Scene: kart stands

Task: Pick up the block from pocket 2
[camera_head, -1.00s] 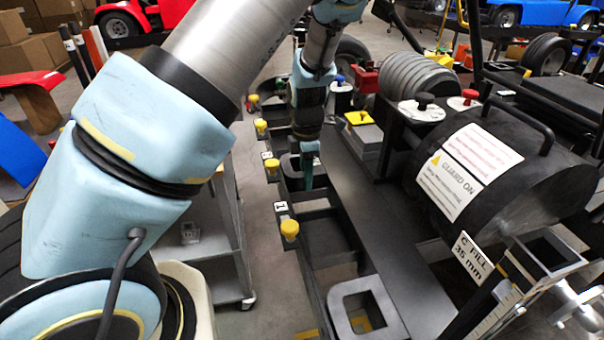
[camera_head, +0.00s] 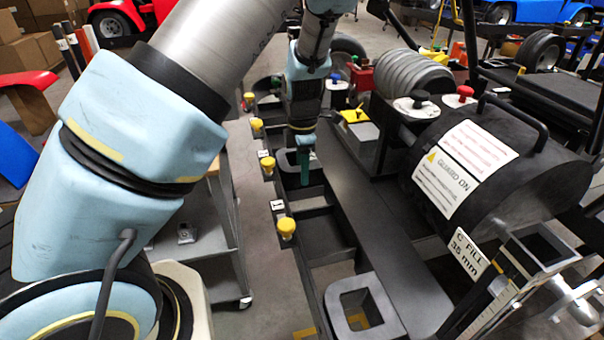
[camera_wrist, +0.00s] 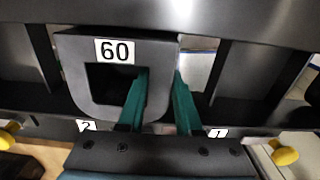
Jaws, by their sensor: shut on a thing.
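A dark grey block (camera_wrist: 75,68) marked 60, with a square opening, shows in the wrist view. My gripper (camera_wrist: 160,76) has teal fingers, one inside the opening and one outside the block's right wall, shut on that wall. The block is by the rack label 2 (camera_wrist: 87,125), with label 1 (camera_wrist: 217,132) to its right. In the head view my gripper (camera_head: 304,168) points down over the rack's row of pockets; the held block is hard to make out there. I cannot tell whether it is clear of its pocket.
Another grey block (camera_head: 335,296) with a square opening sits at the near end of the rack. Yellow knobs (camera_head: 287,228) line the rack's left side. A black guarded drum (camera_head: 500,185) and a small upright frame (camera_head: 540,255) stand to the right. A grey cart (camera_head: 205,265) stands left.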

